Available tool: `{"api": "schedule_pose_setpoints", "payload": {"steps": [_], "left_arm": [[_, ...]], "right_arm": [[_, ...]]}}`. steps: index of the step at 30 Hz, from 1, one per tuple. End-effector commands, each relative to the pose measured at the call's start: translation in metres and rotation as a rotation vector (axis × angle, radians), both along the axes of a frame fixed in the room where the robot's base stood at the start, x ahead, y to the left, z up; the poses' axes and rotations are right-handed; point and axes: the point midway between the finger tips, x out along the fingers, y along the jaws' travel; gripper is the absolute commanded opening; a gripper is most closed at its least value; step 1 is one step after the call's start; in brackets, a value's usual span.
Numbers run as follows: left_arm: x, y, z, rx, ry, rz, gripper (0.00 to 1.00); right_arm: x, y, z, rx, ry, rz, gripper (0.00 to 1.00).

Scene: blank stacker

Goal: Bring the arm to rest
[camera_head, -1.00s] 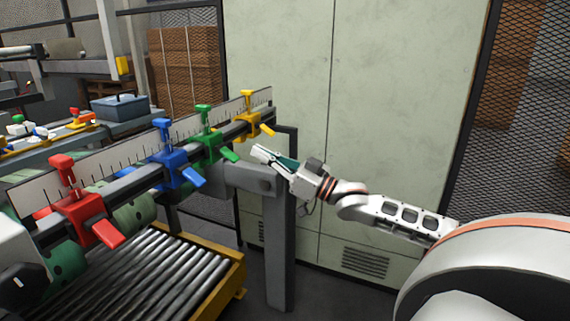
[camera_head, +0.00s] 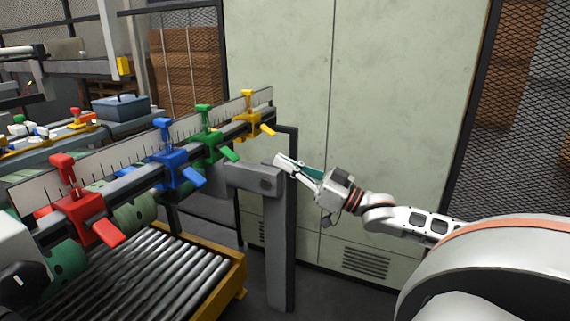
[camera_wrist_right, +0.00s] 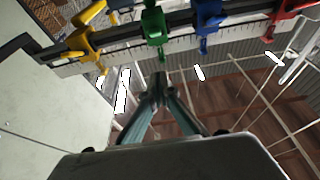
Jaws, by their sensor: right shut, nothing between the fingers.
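My right arm comes in from the right in the head view. My right gripper (camera_head: 283,163) is shut and empty, pointing left in front of the grey post and the pale cabinet. It is apart from the rail and its stops. In the right wrist view the fingers of the right gripper (camera_wrist_right: 158,88) meet at their tips with nothing between them. On the scaled rail sit a red stop (camera_head: 78,210), a blue stop (camera_head: 170,166), a green stop (camera_head: 208,144) and a yellow stop (camera_head: 249,123). The left gripper does not show.
A grey post (camera_head: 278,245) holds up the rail's far end, just left of my gripper. A roller conveyor (camera_head: 150,285) with a yellow frame lies below. A pale cabinet (camera_head: 400,120) stands behind. A blue toolbox (camera_head: 120,106) rests on a far bench.

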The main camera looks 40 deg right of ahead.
Motion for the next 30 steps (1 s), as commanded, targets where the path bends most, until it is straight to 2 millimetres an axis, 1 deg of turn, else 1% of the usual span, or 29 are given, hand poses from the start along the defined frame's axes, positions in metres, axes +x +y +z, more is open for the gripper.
{"api": "schedule_pose_setpoints", "payload": {"steps": [13,14,17,20,21,23,24,26,27,29,30], "left_arm": [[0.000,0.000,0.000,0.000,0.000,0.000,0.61],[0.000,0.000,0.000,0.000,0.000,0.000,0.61],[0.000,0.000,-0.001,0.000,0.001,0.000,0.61],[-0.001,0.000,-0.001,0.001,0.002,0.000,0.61],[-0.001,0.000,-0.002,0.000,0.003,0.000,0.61],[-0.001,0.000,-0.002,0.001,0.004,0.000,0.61],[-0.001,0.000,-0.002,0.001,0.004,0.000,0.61],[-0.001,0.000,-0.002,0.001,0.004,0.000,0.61],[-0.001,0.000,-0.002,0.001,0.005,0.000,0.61],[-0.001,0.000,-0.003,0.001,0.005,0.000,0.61],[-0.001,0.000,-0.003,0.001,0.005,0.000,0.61]], "right_arm": [[0.000,0.000,-0.002,-0.001,0.003,-0.002,0.00],[0.000,0.000,-0.005,-0.001,0.007,-0.005,0.00],[-0.002,-0.002,-0.029,-0.011,0.039,-0.031,0.00],[-0.007,-0.003,-0.080,-0.036,0.107,-0.080,0.00],[-0.011,-0.001,-0.106,-0.051,0.142,-0.101,0.00],[-0.019,0.004,-0.146,-0.075,0.201,-0.131,0.00],[-0.025,0.010,-0.173,-0.093,0.240,-0.150,0.00],[-0.035,0.020,-0.212,-0.120,0.299,-0.173,0.00],[-0.043,0.028,-0.238,-0.138,0.339,-0.185,0.00],[-0.056,0.043,-0.275,-0.166,0.398,-0.198,0.00],[-0.065,0.055,-0.298,-0.184,0.438,-0.205,0.00]]}}
